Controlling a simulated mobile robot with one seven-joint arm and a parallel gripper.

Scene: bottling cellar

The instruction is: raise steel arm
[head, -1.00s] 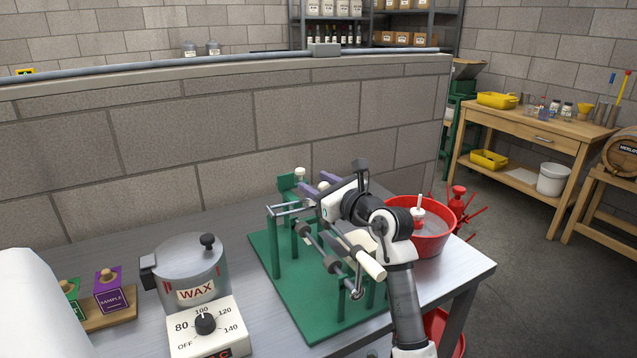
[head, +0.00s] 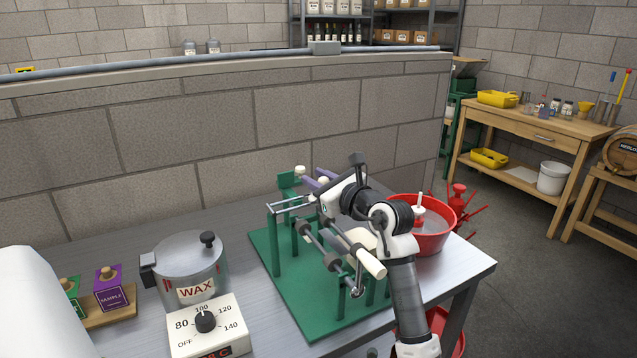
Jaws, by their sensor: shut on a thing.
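A green stand (head: 287,268) on the grey metal table carries posts, dark rollers and a steel frame. The steel arm (head: 290,204) is a thin bar frame at the stand's upper left. My gripper (head: 318,202) reaches in from the right and is shut at the right end of that steel arm. My own wrist and forearm hide much of the contact and the stand's right side. A cream-coloured roller handle (head: 371,263) sticks out towards the front right.
A wax pot (head: 191,269) with a dial stands left of the stand. Two sample blocks (head: 109,287) sit further left. A red tub (head: 432,238) stands close behind my arm at the right. A block wall runs behind the table.

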